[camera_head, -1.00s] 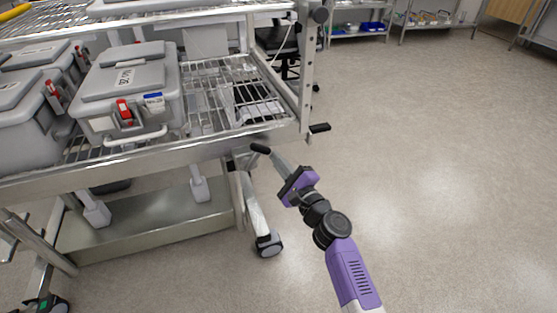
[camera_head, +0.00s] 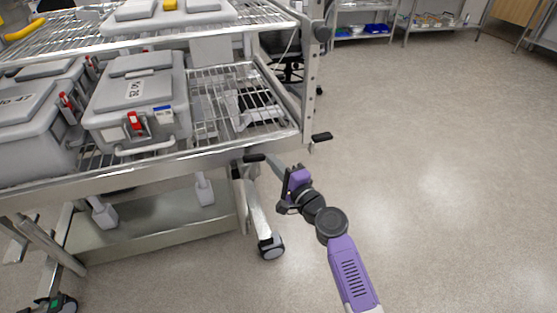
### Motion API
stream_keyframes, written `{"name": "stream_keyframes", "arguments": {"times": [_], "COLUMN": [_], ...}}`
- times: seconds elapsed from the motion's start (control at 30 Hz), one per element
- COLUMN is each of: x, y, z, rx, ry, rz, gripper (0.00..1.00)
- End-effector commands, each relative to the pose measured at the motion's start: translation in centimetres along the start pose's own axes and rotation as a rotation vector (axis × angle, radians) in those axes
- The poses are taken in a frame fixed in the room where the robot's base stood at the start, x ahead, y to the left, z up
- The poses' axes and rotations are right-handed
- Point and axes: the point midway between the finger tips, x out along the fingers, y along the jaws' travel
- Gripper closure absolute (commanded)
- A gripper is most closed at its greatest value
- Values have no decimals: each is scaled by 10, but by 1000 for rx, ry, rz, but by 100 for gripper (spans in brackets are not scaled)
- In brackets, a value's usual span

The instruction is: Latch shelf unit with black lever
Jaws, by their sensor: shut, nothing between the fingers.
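The shelf unit (camera_head: 150,172) is a metal cart with wire shelves at the left. A black lever (camera_head: 253,158) sticks out under the front rail near the right end, roughly level. A second black lever (camera_head: 321,137) sticks out at the right corner post. My gripper (camera_head: 271,160), on a purple and black arm, is shut and empty. Its narrow grey tip is just right of the first lever, at or very near its end. I cannot tell whether they touch.
Grey lidded boxes (camera_head: 134,92) with red latches stand on the middle shelf. A caster wheel (camera_head: 271,246) stands below the levers. The floor (camera_head: 440,180) to the right is clear. Other shelving (camera_head: 425,22) stands far back.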

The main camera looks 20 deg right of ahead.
Motion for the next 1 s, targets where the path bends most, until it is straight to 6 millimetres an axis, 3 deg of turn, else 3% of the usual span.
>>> {"name": "stream_keyframes", "arguments": {"times": [0.3, 0.7, 1.0], "x": [6, 12, 14], "y": [-18, -21, -19], "z": [23, 48, 56], "rx": [-292, -602, -634], "ry": [-2, -1, 1], "rz": [74, 151, 160], "gripper": [100, 100, 100]}}
